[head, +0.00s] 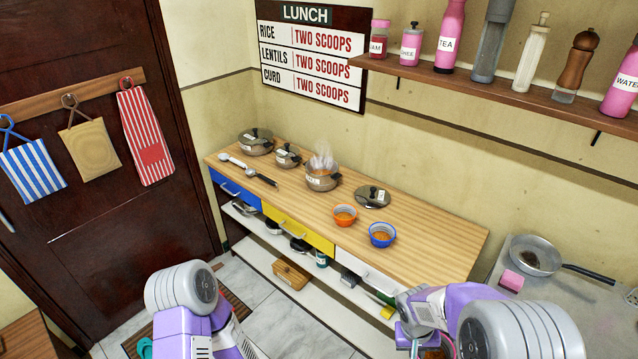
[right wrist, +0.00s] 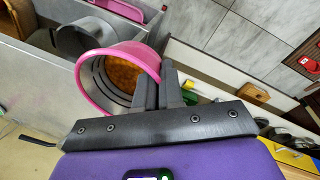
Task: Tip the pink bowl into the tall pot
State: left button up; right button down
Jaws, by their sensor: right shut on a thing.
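The pink bowl (right wrist: 92,66) shows in the right wrist view, with orange food (right wrist: 124,72) inside. My right gripper (right wrist: 166,78) is shut on its rim, and the bowl hangs at the left of the fingers. In the head view a bit of orange food shows at the bottom edge beside my right arm, and the bowl is mostly hidden. A grey round vessel (right wrist: 75,40) stands behind the bowl in the right wrist view. I cannot tell for certain that it is the tall pot. My left arm is at the bottom of the head view, its gripper out of frame.
The wooden counter (head: 440,235) holds a steaming pot (head: 322,180), lidded pots, ladles, an orange bowl (head: 344,222) and a blue bowl (head: 382,240). A pan (head: 535,262) and pink sponge (head: 510,280) are on the grey surface at right. A bottle shelf (head: 480,85) hangs above.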

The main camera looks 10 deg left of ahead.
aim_at(317, 182)
jog(key=u, duration=0.4)
jog(key=i, duration=0.3)
jog(key=u, duration=0.7)
jog(key=i, duration=1.5)
jog(key=z, duration=0.5)
